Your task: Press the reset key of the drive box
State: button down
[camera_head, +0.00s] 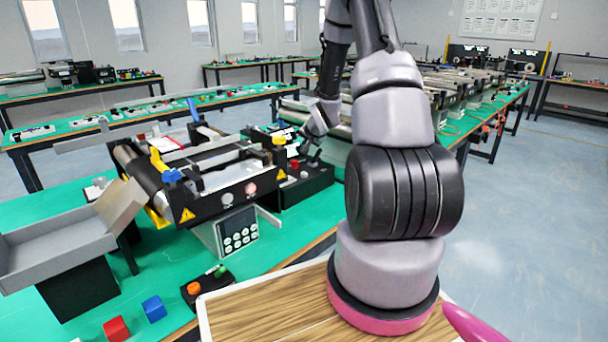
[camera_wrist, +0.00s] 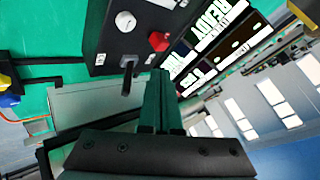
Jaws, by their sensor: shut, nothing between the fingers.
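A black box (camera_wrist: 104,55), which looks like the drive box, fills the upper middle of the wrist view. I cannot tell which key is reset. My gripper (camera_wrist: 158,76) is shut and empty, its fingertips close to the lever and red key; contact cannot be told. In the head view my gripper (camera_head: 311,152) is over the black box (camera_head: 308,183), partly hiding it.
Bare table lies in front of the black box.

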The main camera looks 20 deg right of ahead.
aim_at(305, 174)
jog(key=shift+f, duration=3.45)
jog(key=shift+f, duration=0.4)
jog(key=shift+f, duration=0.45)
jog(key=shift+r, duration=0.85)
jog(key=shift+r, duration=0.1)
jog(key=shift+r, duration=2.4)
